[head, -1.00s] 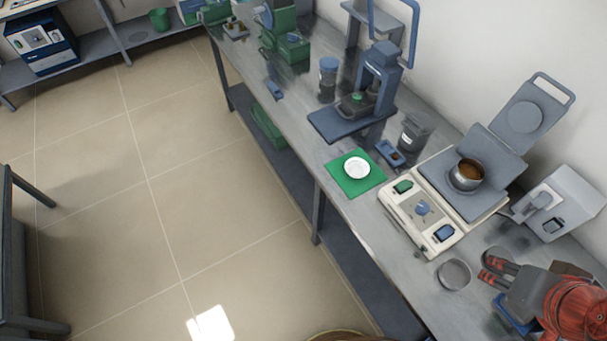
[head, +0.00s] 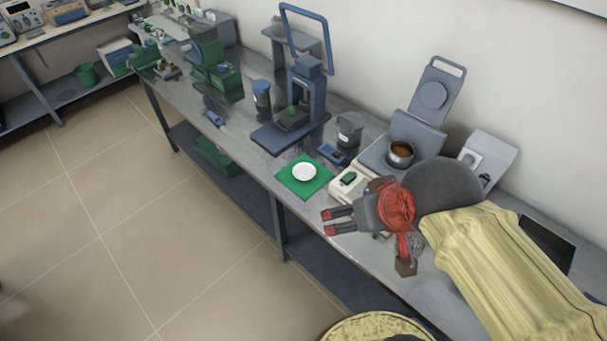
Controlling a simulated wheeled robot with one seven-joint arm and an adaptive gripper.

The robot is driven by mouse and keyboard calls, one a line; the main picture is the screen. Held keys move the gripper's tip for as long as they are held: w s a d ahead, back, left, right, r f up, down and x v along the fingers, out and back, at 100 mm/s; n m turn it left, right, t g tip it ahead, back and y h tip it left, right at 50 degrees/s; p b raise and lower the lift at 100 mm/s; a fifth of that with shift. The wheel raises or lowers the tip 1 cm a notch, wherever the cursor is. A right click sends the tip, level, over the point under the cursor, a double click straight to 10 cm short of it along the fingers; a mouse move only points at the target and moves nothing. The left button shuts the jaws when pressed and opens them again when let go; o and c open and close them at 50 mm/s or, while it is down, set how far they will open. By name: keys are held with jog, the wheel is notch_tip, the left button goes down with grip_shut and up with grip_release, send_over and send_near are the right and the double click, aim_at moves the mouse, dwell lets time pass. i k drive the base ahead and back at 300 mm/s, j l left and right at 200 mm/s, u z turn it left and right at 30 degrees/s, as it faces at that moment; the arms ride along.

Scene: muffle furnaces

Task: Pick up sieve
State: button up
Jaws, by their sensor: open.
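I cannot make out a sieve for certain. A small metal pan (head: 400,153) with brown contents stands on the grey plate of the bench device at the right. A white round dish (head: 304,172) lies on a green mat (head: 291,188). My gripper (head: 329,222) is open and empty, its fingers pointing left, near the bench's front edge and below the mat in the picture. The round grey dish that stood by the cream device earlier is not clearly visible; my gripper and wrist cover that area.
The cream device (head: 345,188) is partly hidden by my gripper. A blue press (head: 300,95), a dark jar (head: 262,99) and a grey beaker (head: 349,131) stand along the bench (head: 255,167). A wall is behind; the floor at left is clear.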

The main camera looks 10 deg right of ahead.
aim_at(400, 150)
jog(key=k+l+z, duration=0.1)
jog(key=z, duration=1.1)
